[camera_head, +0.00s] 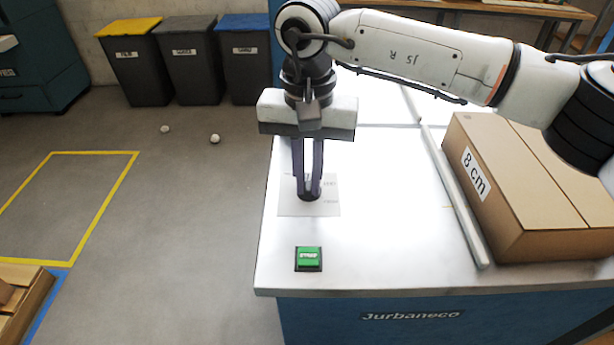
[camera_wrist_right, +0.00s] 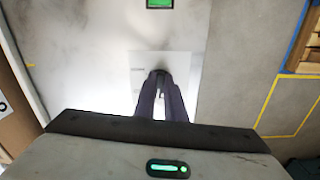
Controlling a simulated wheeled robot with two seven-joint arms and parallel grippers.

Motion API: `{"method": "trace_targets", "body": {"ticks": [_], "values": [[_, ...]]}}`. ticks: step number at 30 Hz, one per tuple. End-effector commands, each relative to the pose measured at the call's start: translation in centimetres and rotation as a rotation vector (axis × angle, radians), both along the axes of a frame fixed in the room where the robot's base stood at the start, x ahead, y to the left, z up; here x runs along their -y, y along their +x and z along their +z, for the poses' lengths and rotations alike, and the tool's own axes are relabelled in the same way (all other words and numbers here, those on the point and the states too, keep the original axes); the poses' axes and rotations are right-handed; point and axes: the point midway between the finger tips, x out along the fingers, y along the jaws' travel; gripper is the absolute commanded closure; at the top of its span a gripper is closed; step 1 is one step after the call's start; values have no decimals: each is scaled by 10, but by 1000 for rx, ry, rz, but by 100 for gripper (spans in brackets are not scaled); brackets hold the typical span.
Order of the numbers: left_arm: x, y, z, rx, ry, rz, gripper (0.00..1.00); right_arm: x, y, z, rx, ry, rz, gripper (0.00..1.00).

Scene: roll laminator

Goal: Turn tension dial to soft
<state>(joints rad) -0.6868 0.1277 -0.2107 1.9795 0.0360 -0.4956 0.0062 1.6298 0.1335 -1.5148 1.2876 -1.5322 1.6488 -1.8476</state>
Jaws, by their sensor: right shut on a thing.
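The tension dial (camera_head: 309,196) is a small dark knob on a pale label plate (camera_head: 290,209) on the white machine top. My right gripper (camera_head: 309,192) points straight down over it, with its fingers closed around the dial. In the right wrist view the fingertips (camera_wrist_right: 160,76) meet at the dark dial in the middle of the plate (camera_wrist_right: 180,62). The fingers hide most of the dial, so its pointer cannot be read. The print on the plate is too small to read. My left gripper is not in view.
A green button (camera_head: 309,257) sits near the front edge of the machine top (camera_head: 375,230). A long metal bar (camera_head: 455,200) and a cardboard box marked 8 cm (camera_head: 510,190) lie to the right. Bins (camera_head: 190,65) stand on the floor behind.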

Motion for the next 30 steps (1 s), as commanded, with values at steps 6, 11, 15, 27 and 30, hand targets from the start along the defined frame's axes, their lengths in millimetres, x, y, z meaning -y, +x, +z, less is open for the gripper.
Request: {"method": "trace_targets", "body": {"ticks": [6, 11, 15, 27, 30], "values": [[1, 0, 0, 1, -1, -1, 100, 1, 1, 2, 3, 4, 97, 100], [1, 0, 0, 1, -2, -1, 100, 1, 1, 2, 3, 4, 136, 100], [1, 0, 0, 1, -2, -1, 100, 1, 1, 2, 3, 3, 151, 100], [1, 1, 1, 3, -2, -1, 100, 1, 1, 2, 4, 3, 154, 85], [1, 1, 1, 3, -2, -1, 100, 1, 1, 2, 3, 2, 153, 71]]}}
